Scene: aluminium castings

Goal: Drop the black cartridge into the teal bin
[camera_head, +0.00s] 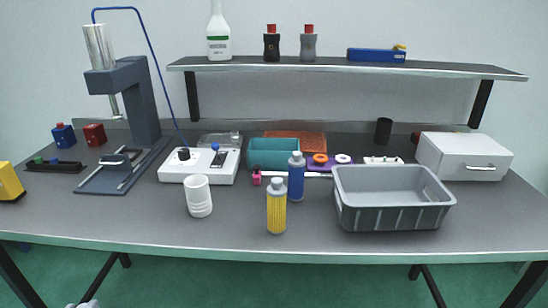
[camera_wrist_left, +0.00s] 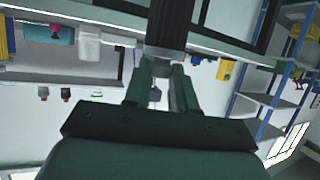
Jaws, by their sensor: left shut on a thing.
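The teal bin (camera_head: 274,154) stands near the back middle of the bench, behind the blue bottle, and it looks empty from here. It also shows upside down at the upper left of the left wrist view (camera_wrist_left: 50,33). My left gripper (camera_wrist_left: 164,60) is shut on a black cylinder, the black cartridge (camera_wrist_left: 172,22), whose far end runs out of the top of the wrist view. In the head view neither my left gripper nor the held cartridge can be made out. My right gripper is not in view.
A blue bottle (camera_head: 296,178) and a yellow bottle (camera_head: 276,208) stand in front of the bin. A grey crate (camera_head: 394,206) is at right, a white cup (camera_head: 198,196) and white control box (camera_head: 184,172) at left. A dark cylinder (camera_head: 383,131) stands at the back.

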